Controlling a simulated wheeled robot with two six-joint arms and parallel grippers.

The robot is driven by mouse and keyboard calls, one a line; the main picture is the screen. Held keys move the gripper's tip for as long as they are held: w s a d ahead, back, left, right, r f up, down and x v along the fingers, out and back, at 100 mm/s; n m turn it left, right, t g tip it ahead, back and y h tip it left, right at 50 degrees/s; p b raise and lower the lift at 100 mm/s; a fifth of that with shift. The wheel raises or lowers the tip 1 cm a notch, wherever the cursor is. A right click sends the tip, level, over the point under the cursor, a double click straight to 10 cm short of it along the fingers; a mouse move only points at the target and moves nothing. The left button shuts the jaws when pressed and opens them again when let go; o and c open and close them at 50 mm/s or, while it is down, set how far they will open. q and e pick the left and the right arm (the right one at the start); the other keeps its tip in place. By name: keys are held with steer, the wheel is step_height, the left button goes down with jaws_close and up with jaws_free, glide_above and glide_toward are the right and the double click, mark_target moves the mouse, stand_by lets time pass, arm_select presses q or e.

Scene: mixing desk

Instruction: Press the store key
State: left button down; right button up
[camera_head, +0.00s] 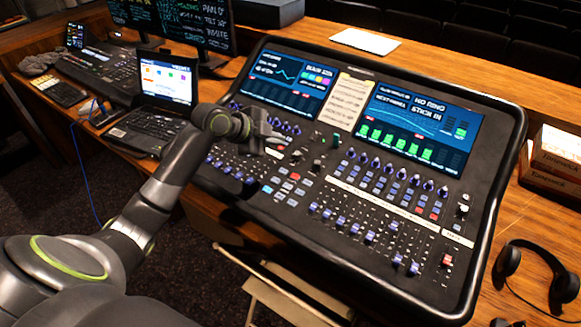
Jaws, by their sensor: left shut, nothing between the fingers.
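The mixing console (508,150) stands tilted on the wooden desk, with two lit screens, rows of knobs and faders, and small coloured keys. A cluster of small red, white and blue keys (283,188) sits left of the centre of the panel. Their labels are too small to read, so I cannot tell which is the store key. My left gripper (274,142) is over the left part of the console, below the left screen and above that cluster. Its fingers are shut and empty. I cannot tell whether they touch the panel. My right gripper is out of view.
An open laptop (167,84) stands left of the console, with a smaller desk and keypad beyond. Black headphones (536,262) lie at the lower right, near boxes (556,160). White paper (365,41) lies behind the console. A folding chair (275,290) stands in front.

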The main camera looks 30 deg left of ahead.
arm_select(q)
steer(key=b, duration=0.7)
glide_above(283, 171)
steer(key=s, duration=0.1)
steer(key=f, duration=0.7)
steer(key=shift+s+a+f, duration=0.2)
steer(key=shift+a, duration=0.2)
steer(key=shift+w+f, duration=0.1)
steer(key=shift+f, duration=0.6)
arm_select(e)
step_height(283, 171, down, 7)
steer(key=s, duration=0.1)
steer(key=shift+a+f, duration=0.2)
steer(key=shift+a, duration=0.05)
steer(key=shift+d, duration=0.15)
arm_select(q)
steer(key=shift+f+b, duration=0.35)
steer(key=shift+b, duration=0.1)
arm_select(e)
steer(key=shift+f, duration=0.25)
